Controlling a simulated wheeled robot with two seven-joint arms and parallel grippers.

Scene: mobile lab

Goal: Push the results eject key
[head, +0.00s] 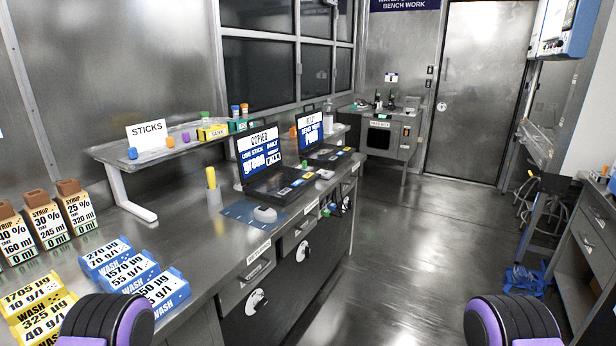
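No key labelled for results eject can be read from here. Small coloured labels or keys (291,188) lie along the near laptop's front right edge, too small to read. Neither of my grippers is in view; only black and purple rounded parts of my arms show at the bottom left and bottom right.
A raised shelf (100,152) with a "STICKS" sign (147,135) stands on the bench. Syrup boxes (76,210) and blue wash blocks (128,270) fill the near left. A grey cabinet (392,138) stands at the back. The floor (400,240) between benches is clear.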

